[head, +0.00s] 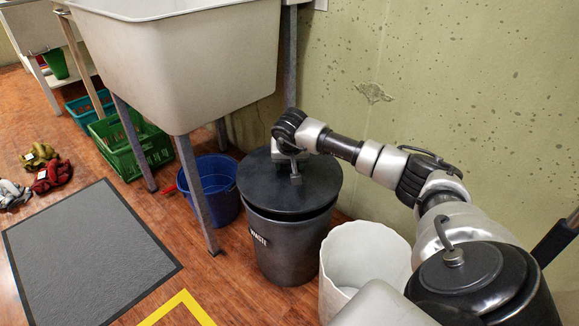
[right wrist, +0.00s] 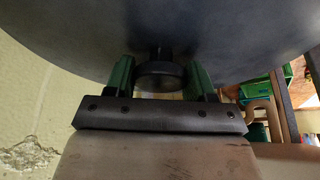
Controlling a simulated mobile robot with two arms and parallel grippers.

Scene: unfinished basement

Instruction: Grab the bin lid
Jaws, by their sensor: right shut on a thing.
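The bin lid (head: 270,187) is a dark round disc over the dark grey waste bin (head: 285,250) near the wall. My right gripper (head: 293,168) is over the lid's middle. In the right wrist view the lid (right wrist: 235,35) fills the top, and the gripper's green-padded fingers (right wrist: 160,75) are shut on its knob (right wrist: 160,78). The lid's edge overhangs the bin's rim. A narrow gap shows between them at the front, but I cannot tell whether the lid is fully clear of the bin. My left gripper is not in view.
A white bin (head: 362,250) stands right of the waste bin, a blue bucket (head: 215,185) left of it. A large sink (head: 190,75) on metal legs is at upper left, with green crates (head: 130,150) below. A grey mat (head: 90,255) lies on the floor.

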